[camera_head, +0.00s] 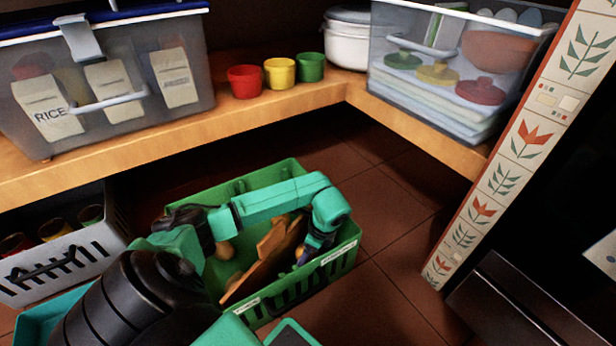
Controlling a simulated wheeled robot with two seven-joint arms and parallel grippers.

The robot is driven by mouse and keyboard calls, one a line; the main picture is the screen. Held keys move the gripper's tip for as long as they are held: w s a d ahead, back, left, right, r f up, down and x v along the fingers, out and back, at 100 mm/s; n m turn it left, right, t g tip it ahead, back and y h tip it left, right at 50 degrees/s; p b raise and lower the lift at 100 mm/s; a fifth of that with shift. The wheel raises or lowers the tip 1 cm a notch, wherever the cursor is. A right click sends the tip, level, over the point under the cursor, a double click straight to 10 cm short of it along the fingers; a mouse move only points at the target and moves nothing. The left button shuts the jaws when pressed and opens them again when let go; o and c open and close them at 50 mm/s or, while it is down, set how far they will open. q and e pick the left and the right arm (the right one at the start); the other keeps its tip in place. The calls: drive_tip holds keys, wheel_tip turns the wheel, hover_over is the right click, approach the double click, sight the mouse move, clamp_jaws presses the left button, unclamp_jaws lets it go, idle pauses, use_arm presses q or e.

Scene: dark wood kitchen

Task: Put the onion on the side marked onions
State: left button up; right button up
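A green crate (345,262) stands on the floor, with a brown wooden divider (262,262) slanting across its inside. The crate's near side carries two white labels, one at left (247,304) and one at right (338,252); their words are too small to read. A golden-brown onion (300,252) shows in the right compartment at my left gripper's fingertips. My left gripper (305,249) points down into that compartment; whether its fingers are closed on the onion is unclear. A rounded brown item (225,250) lies left of the divider, partly hidden by my arm. My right gripper is out of view.
A grey basket (65,262) with jars stands left of the crate. Above is a wooden shelf (250,112) with a rice bin (105,75), red (244,82), yellow and green cups, and a clear bin (440,75).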

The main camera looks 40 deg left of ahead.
use_arm(q)
drive_tip(key=shift+f+b, duration=0.3)
drive_tip(key=shift+f, duration=0.3)
drive_tip(key=o, duration=1.3)
drive_tip(key=shift+r, duration=0.15)
